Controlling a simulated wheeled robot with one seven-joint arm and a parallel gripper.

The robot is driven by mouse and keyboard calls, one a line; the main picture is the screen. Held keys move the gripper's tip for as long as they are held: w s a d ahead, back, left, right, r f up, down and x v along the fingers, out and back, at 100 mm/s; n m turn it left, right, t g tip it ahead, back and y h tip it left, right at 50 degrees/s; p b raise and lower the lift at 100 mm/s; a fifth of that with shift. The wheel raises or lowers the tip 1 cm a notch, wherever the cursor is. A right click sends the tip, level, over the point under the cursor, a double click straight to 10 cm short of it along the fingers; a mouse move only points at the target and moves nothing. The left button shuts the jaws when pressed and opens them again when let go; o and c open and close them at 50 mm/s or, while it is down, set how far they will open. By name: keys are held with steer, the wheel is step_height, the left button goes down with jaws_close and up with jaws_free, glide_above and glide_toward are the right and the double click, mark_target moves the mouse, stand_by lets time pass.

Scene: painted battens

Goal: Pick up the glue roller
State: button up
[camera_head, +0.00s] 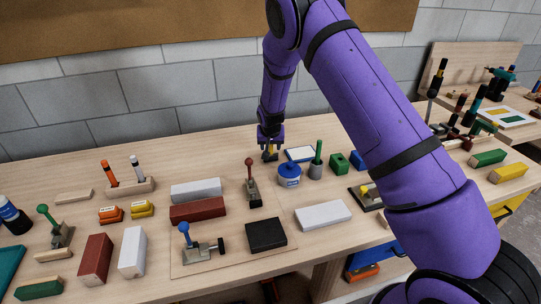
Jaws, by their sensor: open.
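My gripper (269,148) is at the back of the table, pointing down, its jaws open. A small dark and yellow thing (270,155) is right under and between the fingers, mostly hidden by them. It may be the glue roller, but it is too small and covered to be sure. I cannot tell whether the fingers touch it. A small orange piece (110,214) and a small yellow piece (142,209) with pale labels lie at the left, well away from my gripper.
Close right of my gripper are a white and blue pad (300,154), a blue-lidded jar (289,175) and a grey cup with a green handle (316,170). A red-knobbed clamp (252,184) stands in front. Painted battens (198,210) lie left. Bare table shows behind left.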

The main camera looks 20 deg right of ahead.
jaws_close()
steer(key=shift+r, duration=0.15)
